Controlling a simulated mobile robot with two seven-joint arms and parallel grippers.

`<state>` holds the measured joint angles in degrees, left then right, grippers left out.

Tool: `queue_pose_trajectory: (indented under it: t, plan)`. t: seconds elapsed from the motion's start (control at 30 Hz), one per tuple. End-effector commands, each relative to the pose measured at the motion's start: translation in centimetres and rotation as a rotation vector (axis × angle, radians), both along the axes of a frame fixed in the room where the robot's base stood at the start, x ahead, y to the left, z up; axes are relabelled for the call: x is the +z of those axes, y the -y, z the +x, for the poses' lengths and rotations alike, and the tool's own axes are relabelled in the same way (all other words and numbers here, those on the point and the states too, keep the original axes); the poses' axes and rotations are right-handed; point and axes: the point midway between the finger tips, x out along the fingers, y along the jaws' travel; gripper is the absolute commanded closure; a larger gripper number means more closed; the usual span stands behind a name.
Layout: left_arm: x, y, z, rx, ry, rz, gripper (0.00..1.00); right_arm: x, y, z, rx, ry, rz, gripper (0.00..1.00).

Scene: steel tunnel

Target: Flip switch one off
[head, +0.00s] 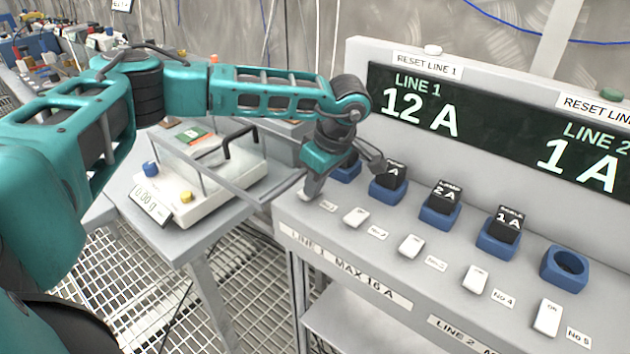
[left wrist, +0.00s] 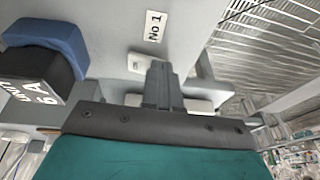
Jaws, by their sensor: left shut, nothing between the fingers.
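Switch one is a small white rocker (left wrist: 140,62) beside the label "No 1" (left wrist: 153,26) in the left wrist view. My left gripper (left wrist: 163,82) is shut and empty, with its fingertips close beside the switch; I cannot tell whether they touch it. In the head view my left gripper (head: 310,187) points down at the left end of the sloping grey panel (head: 345,241) and hides most of switch one. Whether the switch is on or off cannot be told. My right gripper is not in view.
White switches two (head: 356,216), three (head: 410,246), four (head: 475,278) and five (head: 548,317) run rightward. Blue sockets behind them hold black plugs; the far-right socket (head: 565,269) is empty. The line 1 display (head: 420,105) reads 12 A. A scale (head: 200,185) stands left.

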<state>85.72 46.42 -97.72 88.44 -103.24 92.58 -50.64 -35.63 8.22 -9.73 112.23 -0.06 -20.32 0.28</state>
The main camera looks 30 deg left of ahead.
Motion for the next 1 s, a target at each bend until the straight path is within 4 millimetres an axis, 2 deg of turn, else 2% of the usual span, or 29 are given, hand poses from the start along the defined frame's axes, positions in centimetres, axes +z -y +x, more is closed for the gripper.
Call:
queue_pose_trajectory:
  t: [0.23,0.4,1.0]
  plan:
    - [-1.5,0.0,0.0,-0.002,0.114,-0.010,1.00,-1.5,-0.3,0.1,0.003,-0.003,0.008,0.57]
    - [-1.0,0.0,0.1,0.000,0.122,-0.009,1.00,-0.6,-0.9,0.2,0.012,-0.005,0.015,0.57]
    - [-0.6,0.2,1.8,-0.001,0.122,-0.009,1.00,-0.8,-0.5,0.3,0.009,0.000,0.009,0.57]
